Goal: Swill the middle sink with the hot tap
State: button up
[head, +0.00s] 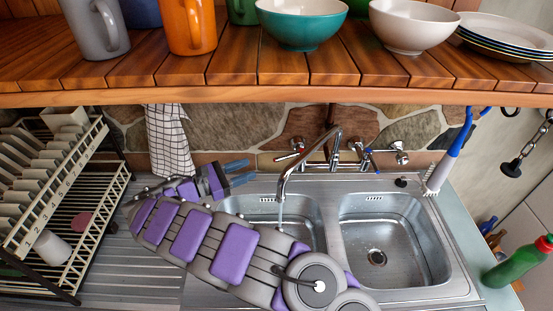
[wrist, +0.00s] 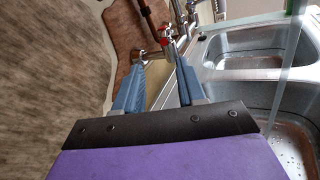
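Two steel basins show in the head view: a left basin (head: 308,214) partly hidden by my arm, and a right basin (head: 410,235) with its drain visible. The curved spout (head: 283,180) hangs over the left basin, and a thin stream of water (head: 281,212) falls from it. The hot tap (head: 297,154) has a red mark and sits on the wall behind the spout; its red part also shows in the wrist view (wrist: 165,38). My gripper (head: 246,172) is left of the spout. Its blue fingers are apart and empty, pointing toward the taps in the wrist view (wrist: 159,62).
A blue-marked tap (head: 369,153) is to the right. A wooden shelf (head: 330,70) with mugs and bowls overhangs the taps. A dish rack (head: 60,190) stands left, a checked towel (head: 168,140) hangs behind, and a brush (head: 447,160) and green bottle (head: 518,265) are right.

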aim_at(282, 158)
jog(key=x, duration=0.3)
jog(key=b+x, duration=0.1)
jog(key=x, duration=0.7)
jog(key=shift+s+d+b, duration=0.3)
jog(key=shift+s+d, duration=0.05)
jog(key=shift+d, duration=0.05)
jog(key=shift+w+d, duration=0.1)
jog(key=shift+w, duration=0.05)
jog(key=shift+w+a, duration=0.2)
jog(key=shift+a, duration=0.05)
jog(key=shift+d+r, duration=0.1)
jog(key=shift+d, duration=0.65)
jog(key=shift+c, duration=1.4)
jog(key=shift+a, duration=0.35)
grip_shut()
